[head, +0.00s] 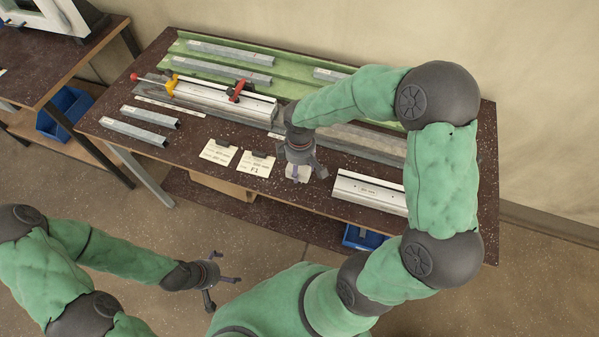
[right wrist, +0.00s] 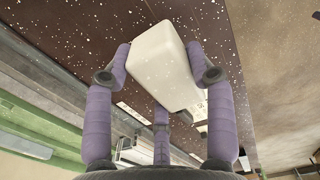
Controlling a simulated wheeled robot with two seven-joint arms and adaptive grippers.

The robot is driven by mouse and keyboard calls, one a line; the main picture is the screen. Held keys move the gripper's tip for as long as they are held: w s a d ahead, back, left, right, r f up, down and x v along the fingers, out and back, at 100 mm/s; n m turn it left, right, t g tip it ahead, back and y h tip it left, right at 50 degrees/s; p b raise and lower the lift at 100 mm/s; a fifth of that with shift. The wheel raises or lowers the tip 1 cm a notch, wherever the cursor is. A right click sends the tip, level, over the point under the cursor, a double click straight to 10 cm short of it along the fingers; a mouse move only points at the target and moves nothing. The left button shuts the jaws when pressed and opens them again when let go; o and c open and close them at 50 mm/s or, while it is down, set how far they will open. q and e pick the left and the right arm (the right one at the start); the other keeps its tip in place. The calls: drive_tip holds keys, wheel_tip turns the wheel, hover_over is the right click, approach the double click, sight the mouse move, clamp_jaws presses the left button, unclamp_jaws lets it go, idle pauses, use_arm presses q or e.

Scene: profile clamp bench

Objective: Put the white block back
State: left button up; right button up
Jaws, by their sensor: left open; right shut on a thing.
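The white block (right wrist: 162,62) is between the fingers of my right gripper (right wrist: 166,75) in the right wrist view, with dark speckled bench top behind it. In the head view the block (head: 297,174) shows below my right gripper (head: 300,165), near the front edge of the bench. The gripper is shut on it. I cannot tell whether the block touches the bench top. My left gripper (head: 220,277) is open and empty, in front of the bench and away from it.
The dark bench (head: 200,140) carries a clamp fixture (head: 215,96) with a red knob, a green tray (head: 195,70) with metal profiles, and two loose profiles (head: 137,131) at left. Two cards (head: 218,152) lie left of the block. A silvery profile block (head: 368,193) lies to its right.

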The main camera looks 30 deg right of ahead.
sight(299, 172)
drive_tip(key=shift+w+f, duration=0.25)
drive_tip(key=shift+f, duration=0.1)
drive_tip(key=shift+w+d+f+b, duration=0.1)
drive_tip(key=shift+f+b, duration=0.4)
drive_tip(key=shift+f, duration=1.05)
drive_tip(key=shift+f, duration=0.15)
drive_tip(key=o, duration=1.3)
drive_tip(key=shift+c, duration=0.2)
wheel_tip(299, 172, up, 12)
drive_tip(key=p, duration=0.3)
